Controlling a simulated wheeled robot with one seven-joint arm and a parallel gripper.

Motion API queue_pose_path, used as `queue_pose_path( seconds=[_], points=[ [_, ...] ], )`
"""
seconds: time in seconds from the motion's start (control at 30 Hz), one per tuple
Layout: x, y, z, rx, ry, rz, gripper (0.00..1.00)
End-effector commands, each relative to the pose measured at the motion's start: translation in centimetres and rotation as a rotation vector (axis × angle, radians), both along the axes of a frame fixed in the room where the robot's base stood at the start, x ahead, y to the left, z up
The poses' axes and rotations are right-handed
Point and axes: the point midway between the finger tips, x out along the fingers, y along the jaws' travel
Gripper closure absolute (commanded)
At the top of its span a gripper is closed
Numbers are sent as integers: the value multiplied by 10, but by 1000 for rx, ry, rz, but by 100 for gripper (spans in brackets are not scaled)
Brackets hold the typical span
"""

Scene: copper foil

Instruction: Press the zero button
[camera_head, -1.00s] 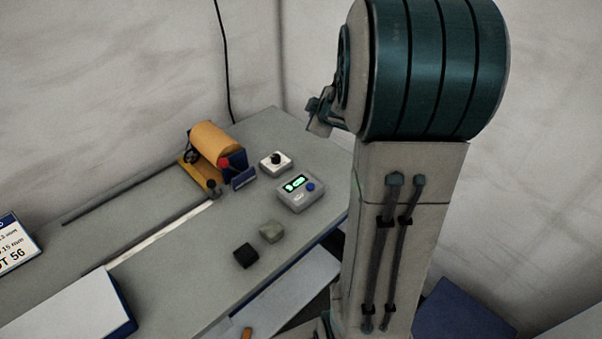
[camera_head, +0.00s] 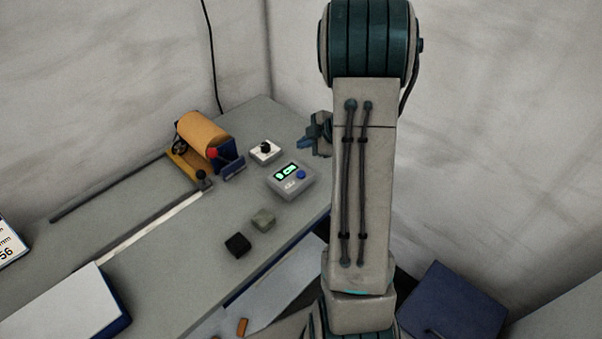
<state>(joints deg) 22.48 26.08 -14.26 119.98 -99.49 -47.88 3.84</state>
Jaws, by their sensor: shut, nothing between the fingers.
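A small grey box (camera_head: 291,181) with a lit green display (camera_head: 286,171) sits on the bench near its right edge. A blue round button (camera_head: 301,174) is on its top, right of the display; I take this for the zero button, but no label is readable. My gripper (camera_head: 306,145) shows just left of my arm, above and to the right of the grey box. It is shut and empty, apart from the button. My arm hides part of the gripper's wrist.
A white box with a black knob (camera_head: 265,151) stands behind the grey box. An orange roller (camera_head: 204,136) with a red knob is to the left. A black block (camera_head: 238,245) and a grey-green block (camera_head: 263,219) lie in front. Walls close off the back.

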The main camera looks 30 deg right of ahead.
Motion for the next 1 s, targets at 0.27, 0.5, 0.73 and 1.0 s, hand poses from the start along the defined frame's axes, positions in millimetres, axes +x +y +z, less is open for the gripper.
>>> queue_pose_path(
  seconds=[0.27,0.5,0.73,1.0],
  points=[
    [0,0,-14,0,-1,-1,100],
    [0,0,-41,0,-1,-1,100],
    [0,0,-68,0,-1,-1,100],
    [0,0,-88,-1,0,-1,100]
  ],
)
